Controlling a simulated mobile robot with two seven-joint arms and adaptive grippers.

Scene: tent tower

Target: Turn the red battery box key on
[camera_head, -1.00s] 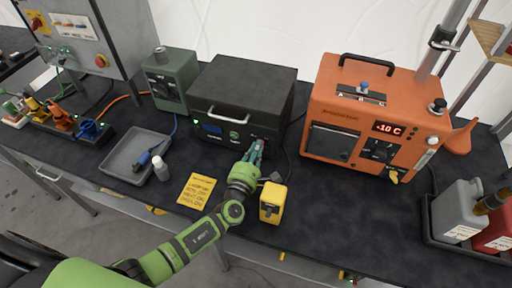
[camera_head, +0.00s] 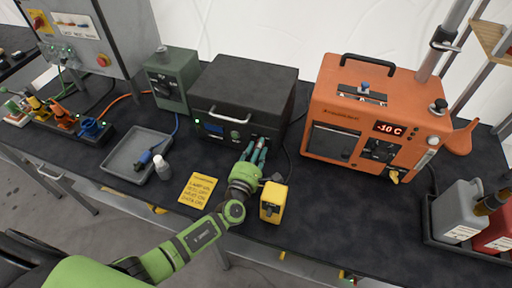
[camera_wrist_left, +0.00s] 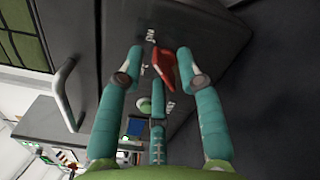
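The black battery box (camera_head: 245,90) stands at the back of the table, with a handle on its lid and controls on its front. The red key (camera_wrist_left: 166,68) shows on the box's dark front in the left wrist view; in the head view my gripper hides it. My left gripper (camera_head: 255,143) is at the lower right of the box front. In the left wrist view its teal fingers (camera_wrist_left: 158,75) are spread, with the red key between them, close to the right-hand finger. I cannot tell whether they touch it. My right gripper is in neither view.
A yellow device (camera_head: 273,201) stands just right of my left wrist, and a yellow note (camera_head: 197,190) lies to its left. A grey tray (camera_head: 118,155) is further left. The orange oven-like unit (camera_head: 325,100) stands to the right.

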